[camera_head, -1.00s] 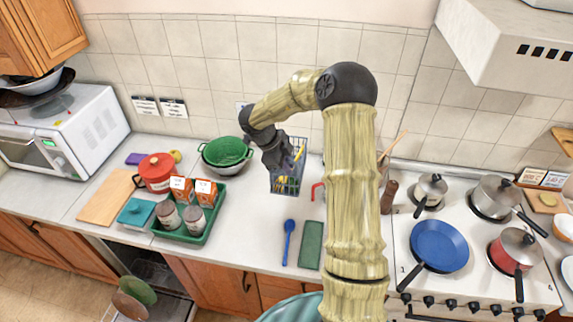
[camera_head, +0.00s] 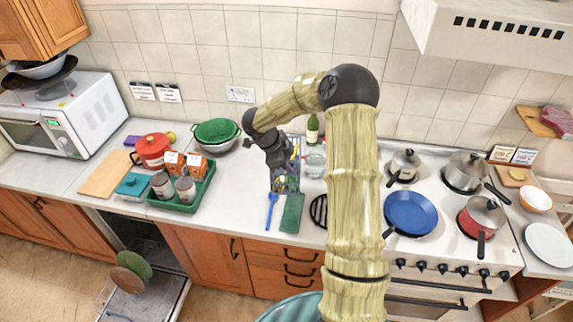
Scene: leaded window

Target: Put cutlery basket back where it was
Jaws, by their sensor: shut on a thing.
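The cutlery basket (camera_head: 291,182) is a dark grid-sided holder with yellow and blue cutlery in it, over the counter left of my arm. My gripper (camera_head: 279,166) is shut on it at its upper part. The basket is partly hidden by my gripper. I cannot tell whether its base touches the counter.
A blue spoon (camera_head: 271,208) and a green board (camera_head: 292,213) lie just in front of the basket. A green tray (camera_head: 180,205) with cartons and jars is to the left. A bottle (camera_head: 312,130) stands behind. The dishwasher (camera_head: 160,290) below is open, with plates inside.

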